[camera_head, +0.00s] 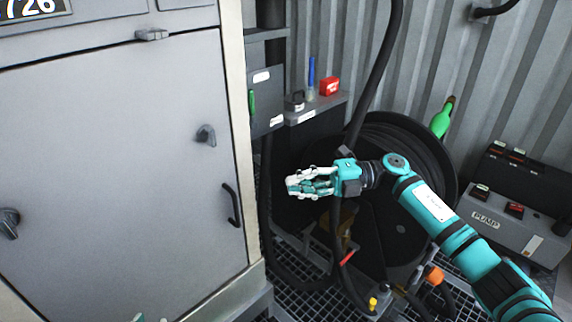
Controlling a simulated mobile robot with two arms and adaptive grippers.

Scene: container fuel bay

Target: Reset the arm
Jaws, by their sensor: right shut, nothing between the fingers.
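My right arm (440,215), teal with black bands, reaches in from the lower right. Its right gripper (294,186) points left and is shut and empty, in front of the black hose reel (385,225). It is to the right of the grey cabinet and below a small shelf. At the bottom edge, a small teal and white piece, seemingly the tip of my left gripper (140,318), just shows. Most of it is out of the picture, so its state cannot be told.
A grey cabinet (110,160) with latches and a black handle fills the left. A shelf (318,108) holds a red box (329,86) and a blue item. A black hose (378,85) hangs near my gripper. A pump box (510,225) stands right; grating (305,300) covers the floor.

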